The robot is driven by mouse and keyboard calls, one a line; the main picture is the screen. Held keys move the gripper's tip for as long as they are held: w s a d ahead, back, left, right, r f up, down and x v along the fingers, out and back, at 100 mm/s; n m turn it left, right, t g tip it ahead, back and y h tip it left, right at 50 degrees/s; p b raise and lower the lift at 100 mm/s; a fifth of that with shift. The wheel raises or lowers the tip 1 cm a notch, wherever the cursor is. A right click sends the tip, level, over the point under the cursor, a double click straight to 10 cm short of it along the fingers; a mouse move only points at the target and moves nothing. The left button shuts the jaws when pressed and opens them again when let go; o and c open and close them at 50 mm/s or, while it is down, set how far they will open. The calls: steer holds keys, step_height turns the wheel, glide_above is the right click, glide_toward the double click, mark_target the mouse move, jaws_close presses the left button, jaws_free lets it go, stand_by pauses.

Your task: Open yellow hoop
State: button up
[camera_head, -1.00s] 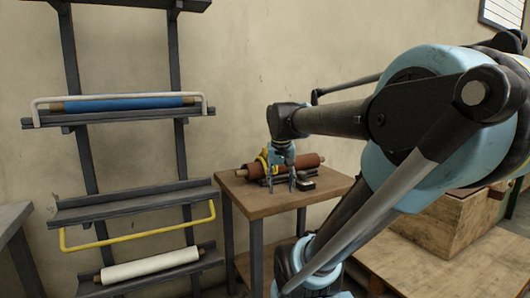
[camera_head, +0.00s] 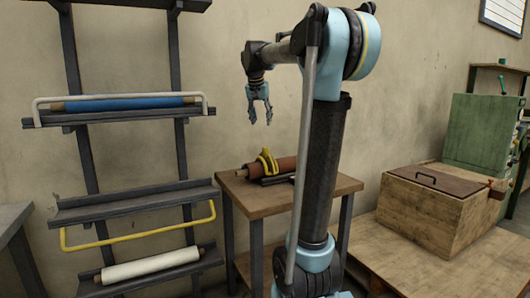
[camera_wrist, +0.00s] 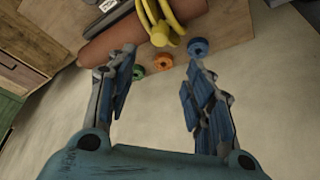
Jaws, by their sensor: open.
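A thin yellow hoop (camera_head: 140,236) hangs below the empty middle shelf of the wall rack, its long bar level. A yellow looped clamp or handle (camera_head: 266,161) sits at a rust-brown roll (camera_head: 284,167) on the small wooden table; I cannot tell if it is fastened. In the wrist view the yellow piece (camera_wrist: 160,24) and the roll (camera_wrist: 113,42) show at the top, beyond my fingers. My gripper (camera_head: 260,119) is open and empty, pointing down in the air above the table, apart from both yellow things. It also shows in the wrist view (camera_wrist: 156,75).
A white hoop (camera_head: 120,98) lies along the upper shelf by a blue roll (camera_head: 120,104). A white roll (camera_head: 150,264) lies on the lower shelf. A wooden crate (camera_head: 425,205) stands right of the table (camera_head: 250,203). Several small coloured rings (camera_wrist: 162,63) show in the wrist view.

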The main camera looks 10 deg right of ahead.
mark_target(266, 149)
steer(key=x, duration=1.6)
steer(key=shift+d+f, duration=0.1)
steer(key=shift+f, duration=0.3)
